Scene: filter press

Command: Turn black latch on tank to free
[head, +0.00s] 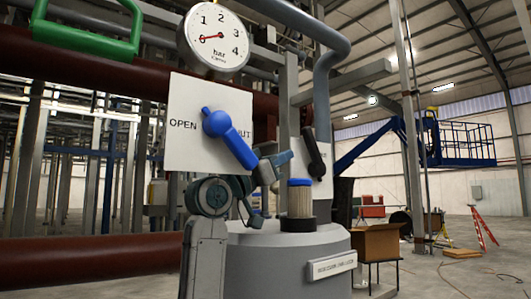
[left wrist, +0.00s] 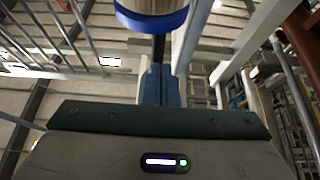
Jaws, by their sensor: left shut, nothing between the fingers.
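The black latch (head: 315,155) stands tilted on a white plate behind the grey tank (head: 290,262). A filter cartridge (head: 300,200) with a blue top end stands upright on the tank. My left gripper (head: 285,158) is shut and empty, just left of the latch in the head view; a gap shows between them. In the left wrist view its closed fingers (left wrist: 160,85) point towards a dark upright piece, perhaps the latch, below the blue-ringed cartridge (left wrist: 150,15). My right gripper is not in view.
A blue lever (head: 228,135) on a white OPEN/SHUT plate (head: 190,150) is close to my left gripper. A pressure gauge (head: 213,38) and a green handle (head: 85,35) are above. A cardboard box (head: 377,242) stands right of the tank.

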